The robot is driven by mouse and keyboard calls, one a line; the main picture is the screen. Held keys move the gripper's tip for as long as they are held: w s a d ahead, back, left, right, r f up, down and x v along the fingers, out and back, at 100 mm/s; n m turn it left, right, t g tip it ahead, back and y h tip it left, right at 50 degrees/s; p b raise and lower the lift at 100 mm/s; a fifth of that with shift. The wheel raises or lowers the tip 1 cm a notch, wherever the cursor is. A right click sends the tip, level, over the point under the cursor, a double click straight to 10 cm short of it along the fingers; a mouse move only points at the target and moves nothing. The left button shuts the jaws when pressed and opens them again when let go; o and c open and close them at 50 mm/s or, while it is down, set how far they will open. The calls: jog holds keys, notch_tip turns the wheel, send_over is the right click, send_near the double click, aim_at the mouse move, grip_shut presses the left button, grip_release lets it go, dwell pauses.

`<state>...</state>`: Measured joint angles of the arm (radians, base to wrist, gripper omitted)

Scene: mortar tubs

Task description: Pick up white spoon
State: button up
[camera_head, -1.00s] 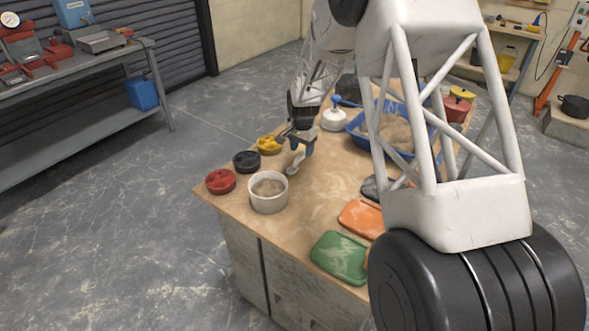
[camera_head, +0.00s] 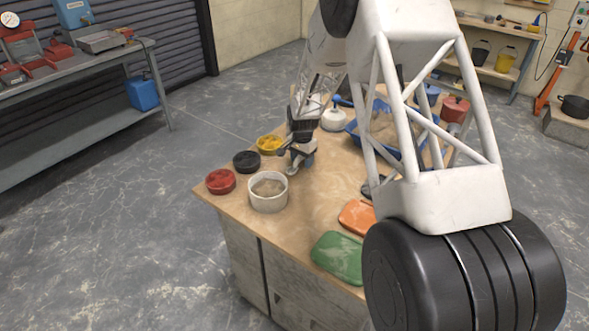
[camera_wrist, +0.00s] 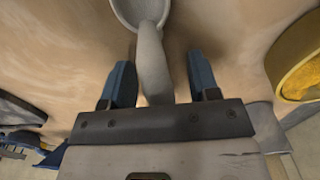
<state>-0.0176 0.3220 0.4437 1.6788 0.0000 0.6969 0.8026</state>
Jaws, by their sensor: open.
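The white spoon lies on the wooden table. In the wrist view its handle (camera_wrist: 152,62) runs between my two blue fingers, with its bowl (camera_wrist: 140,10) at the top edge, partly cut off. In the head view only a small part of the spoon (camera_head: 292,169) shows below my gripper (camera_head: 296,157). My gripper is open, low over the table, with one finger on each side of the handle. In the wrist view there is a gap between each finger and the handle at my gripper (camera_wrist: 161,85). The handle's end is hidden behind the gripper body.
A white tub (camera_head: 268,204) of sandy material stands nearby. Red (camera_head: 221,182), black (camera_head: 246,161) and yellow (camera_head: 270,145) tubs line the left edge. Green (camera_head: 338,257) and orange (camera_head: 360,217) flat pieces lie toward the front right. A blue tray (camera_head: 352,127) is behind.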

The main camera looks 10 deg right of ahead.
jog(key=shift+c, duration=0.4)
grip_shut()
jog(key=shift+r, duration=0.1)
jog(key=shift+r, duration=4.9)
jog(key=w+f+n, duration=0.2)
jog(key=f, duration=0.1)
jog(key=w+d+f+n, duration=0.1)
jog(key=w+f, duration=0.2)
jog(key=w+f+n, duration=0.2)
jog(key=w, duration=0.1)
jog(key=shift+d+f+n, duration=0.2)
jog(key=shift+f+n, duration=0.1)
jog(key=shift+f, duration=0.1)
jog(key=shift+a, duration=0.1)
